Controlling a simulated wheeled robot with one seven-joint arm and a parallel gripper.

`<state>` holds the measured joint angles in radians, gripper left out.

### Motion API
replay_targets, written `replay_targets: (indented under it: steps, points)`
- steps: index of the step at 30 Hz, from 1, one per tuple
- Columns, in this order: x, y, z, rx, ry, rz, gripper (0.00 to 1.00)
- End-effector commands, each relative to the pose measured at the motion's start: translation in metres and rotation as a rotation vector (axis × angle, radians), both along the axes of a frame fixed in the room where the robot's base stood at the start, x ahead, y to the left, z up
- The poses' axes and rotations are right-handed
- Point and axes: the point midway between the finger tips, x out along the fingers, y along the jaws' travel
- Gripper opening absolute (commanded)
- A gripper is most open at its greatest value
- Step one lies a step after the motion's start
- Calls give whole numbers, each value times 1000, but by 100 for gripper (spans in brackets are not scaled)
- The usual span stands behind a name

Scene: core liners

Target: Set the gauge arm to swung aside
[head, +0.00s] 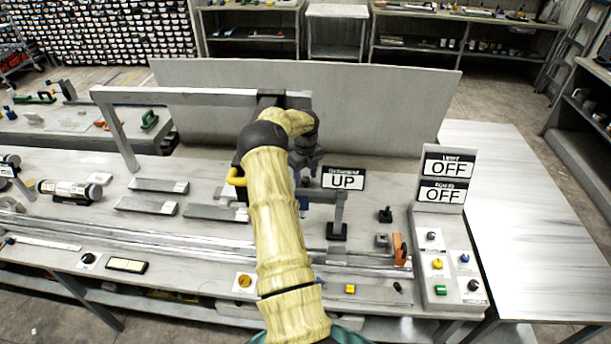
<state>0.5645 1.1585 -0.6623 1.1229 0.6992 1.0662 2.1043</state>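My arm, in a pale yellow sleeve, reaches over the middle of the bench in the head view. My gripper (303,190) is mostly hidden behind the arm, so its fingers cannot be made out. Just right of it, a grey upright post (339,212) on a black base carries a short horizontal bar reaching left towards my gripper. This looks like the gauge arm, but I cannot be sure. I cannot tell whether my gripper touches it.
A control panel (446,250) at right has several knobs and buttons under two "OFF" signs (445,167). An orange upright piece (400,250) stands at the rail's right end. Grey flat blocks (160,186) lie at left. A metal frame (180,97) spans the back left.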

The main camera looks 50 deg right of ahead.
Motion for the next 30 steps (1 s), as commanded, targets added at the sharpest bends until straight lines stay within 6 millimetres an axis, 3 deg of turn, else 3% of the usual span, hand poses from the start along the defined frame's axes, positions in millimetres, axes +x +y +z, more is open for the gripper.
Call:
replay_targets:
  steps: [8, 14, 30]
  points:
    - [0, 1, -1, 4, 3, 2, 50]
    - [0, 1, 13, 2, 1, 2, 50]
    - [2, 2, 117, -1, 0, 4, 50]
